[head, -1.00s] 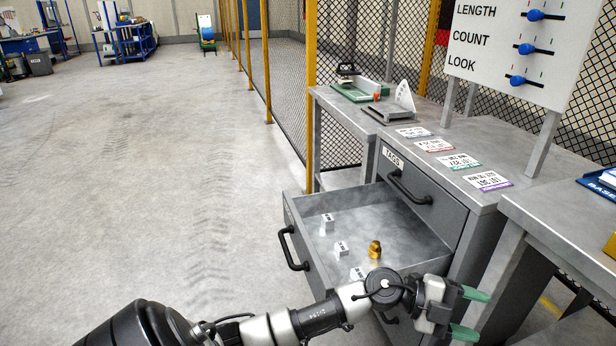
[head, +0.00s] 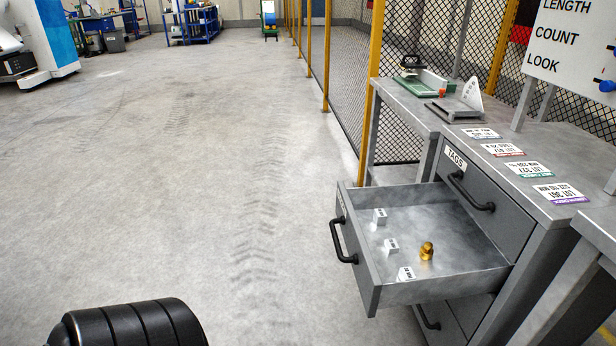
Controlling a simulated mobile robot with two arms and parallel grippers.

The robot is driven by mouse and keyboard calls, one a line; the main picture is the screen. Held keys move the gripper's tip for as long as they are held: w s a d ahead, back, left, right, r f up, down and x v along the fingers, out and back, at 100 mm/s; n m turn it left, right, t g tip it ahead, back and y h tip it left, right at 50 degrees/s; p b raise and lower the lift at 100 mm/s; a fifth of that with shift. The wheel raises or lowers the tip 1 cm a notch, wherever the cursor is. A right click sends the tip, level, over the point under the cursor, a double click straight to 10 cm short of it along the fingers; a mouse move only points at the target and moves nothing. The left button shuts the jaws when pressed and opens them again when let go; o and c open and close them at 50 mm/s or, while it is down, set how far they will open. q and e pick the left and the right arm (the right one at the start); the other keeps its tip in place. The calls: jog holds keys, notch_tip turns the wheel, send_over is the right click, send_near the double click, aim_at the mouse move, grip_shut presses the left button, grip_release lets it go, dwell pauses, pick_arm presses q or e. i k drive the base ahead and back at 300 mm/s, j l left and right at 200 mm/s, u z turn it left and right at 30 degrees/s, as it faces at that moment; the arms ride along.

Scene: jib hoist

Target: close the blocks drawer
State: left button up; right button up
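The open drawer (head: 398,291) sticks out to the left from the grey cabinet, below a shut drawer labelled TAGS (head: 488,208). It has a black bar handle (head: 342,241) on its front. Inside lie small white labelled blocks (head: 380,216), (head: 391,246), (head: 406,273) and a brass-coloured piece (head: 427,251). The open drawer's own label is not readable from here. A black rounded arm part of mine shows at the bottom left. Neither gripper is in view.
Several printed tags (head: 523,169) lie on the cabinet top. A bench with a green device (head: 423,82) stands behind, against a mesh fence with yellow posts (head: 371,90). The floor (head: 200,180) left of the drawer is clear.

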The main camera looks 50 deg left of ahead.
aim_at(466, 261)
jog(key=i+u, duration=0.15)
jog(key=u, duration=0.3)
jog(key=i+j+u, duration=0.1)
jog(key=u, duration=0.35)
jog(key=i+u, duration=0.2)
jog(key=u, duration=0.25)
